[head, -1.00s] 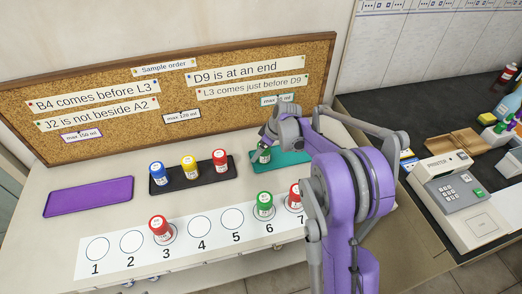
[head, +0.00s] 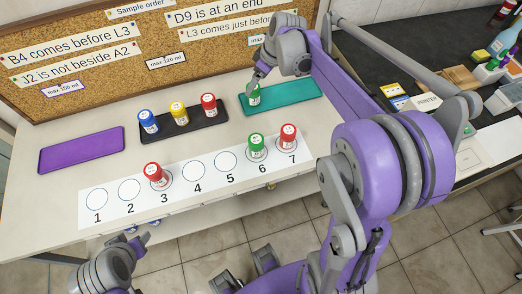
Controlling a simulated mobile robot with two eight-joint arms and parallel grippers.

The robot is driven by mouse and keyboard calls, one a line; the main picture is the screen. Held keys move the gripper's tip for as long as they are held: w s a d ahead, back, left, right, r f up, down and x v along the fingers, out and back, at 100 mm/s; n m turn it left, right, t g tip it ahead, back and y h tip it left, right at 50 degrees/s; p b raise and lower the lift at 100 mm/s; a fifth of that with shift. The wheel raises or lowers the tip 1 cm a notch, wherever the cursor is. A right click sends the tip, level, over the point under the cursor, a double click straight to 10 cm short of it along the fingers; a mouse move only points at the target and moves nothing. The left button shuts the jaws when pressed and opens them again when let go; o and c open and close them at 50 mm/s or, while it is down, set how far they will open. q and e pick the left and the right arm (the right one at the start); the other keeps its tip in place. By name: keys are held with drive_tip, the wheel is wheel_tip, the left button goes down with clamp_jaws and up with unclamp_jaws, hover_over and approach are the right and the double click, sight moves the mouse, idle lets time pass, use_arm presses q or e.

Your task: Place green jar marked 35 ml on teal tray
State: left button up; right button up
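A green jar (head: 254,98) is upright at the left end of the teal tray (head: 290,95), below the corkboard. My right gripper (head: 256,83) is at the top of this jar and hides part of its cap. I cannot tell whether the fingers grip it. Its label is too small to read. Another green-capped jar (head: 257,145) stands on circle 6 of the numbered white strip. My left gripper (head: 130,240) is at the lower left, off the table's front edge, open and empty.
The black tray (head: 222,129) holds blue, yellow and red jars. The purple tray (head: 80,150) is empty. A printer (head: 440,120) is at right.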

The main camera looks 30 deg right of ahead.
drive_tip(key=s+a, duration=0.3)
drive_tip(key=s+a+m, duration=0.1)
drive_tip(key=s+a, duration=0.2)
drive_tip(key=s, duration=0.1)
drive_tip(key=s+a+m+h, duration=0.1)
drive_tip(key=s+a, duration=0.2)
drive_tip(key=s, duration=0.1)
drive_tip(key=s+a+f+m, duration=0.1)
drive_tip(key=s+a+f, duration=0.1)
drive_tip(key=s, duration=0.4)
drive_tip(key=s+a+f+m+t+h, duration=0.1)
drive_tip(key=s+a+f+m, duration=0.1)
drive_tip(key=s, duration=0.4)
drive_tip(key=shift+s+a+f+t, duration=0.2)
drive_tip(key=shift+s+f+t, duration=0.15)
drive_tip(key=shift+f, duration=0.4)
